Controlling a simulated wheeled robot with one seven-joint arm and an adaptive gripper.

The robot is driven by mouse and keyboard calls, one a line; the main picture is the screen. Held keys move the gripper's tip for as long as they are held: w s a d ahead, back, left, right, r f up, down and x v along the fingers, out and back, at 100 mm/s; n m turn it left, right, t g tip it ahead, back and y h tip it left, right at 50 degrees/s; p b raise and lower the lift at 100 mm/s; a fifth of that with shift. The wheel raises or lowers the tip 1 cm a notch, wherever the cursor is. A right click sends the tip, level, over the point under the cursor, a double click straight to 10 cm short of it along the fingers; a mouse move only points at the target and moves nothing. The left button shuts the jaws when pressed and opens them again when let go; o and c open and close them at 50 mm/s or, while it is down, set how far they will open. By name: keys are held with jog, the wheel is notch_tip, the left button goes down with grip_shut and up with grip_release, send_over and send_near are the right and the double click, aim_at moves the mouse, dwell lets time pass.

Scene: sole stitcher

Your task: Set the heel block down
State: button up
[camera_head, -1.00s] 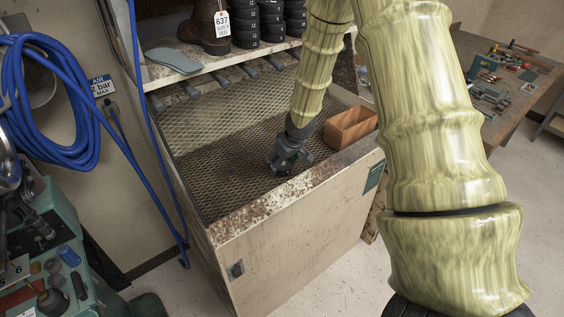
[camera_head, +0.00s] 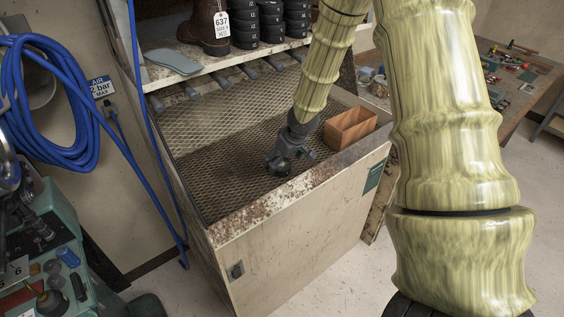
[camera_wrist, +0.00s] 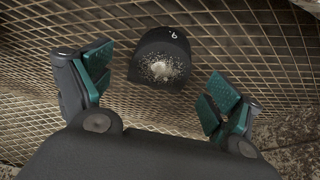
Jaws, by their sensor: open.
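The heel block (camera_wrist: 160,57) is black, with a pale worn patch and a white mark on its face. In the wrist view it rests on the metal mesh (camera_wrist: 255,45), between and a little beyond my fingertips. My gripper (camera_wrist: 155,90) is open, its green pads apart on either side of the block and not touching it. In the head view my gripper (camera_head: 280,166) is low over the mesh near the bench's rusty front edge. The block cannot be made out there, hidden by my gripper.
A wooden box (camera_head: 350,128) stands on the mesh just right of my gripper. The rusty front rim (camera_head: 275,203) is close on the near side. A shelf (camera_head: 225,62) with a boot (camera_head: 203,27) and several black heel blocks (camera_head: 272,22) is behind. Mesh to the left is clear.

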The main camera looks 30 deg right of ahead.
jog(key=v, duration=0.9)
jog(key=shift+r, duration=0.3)
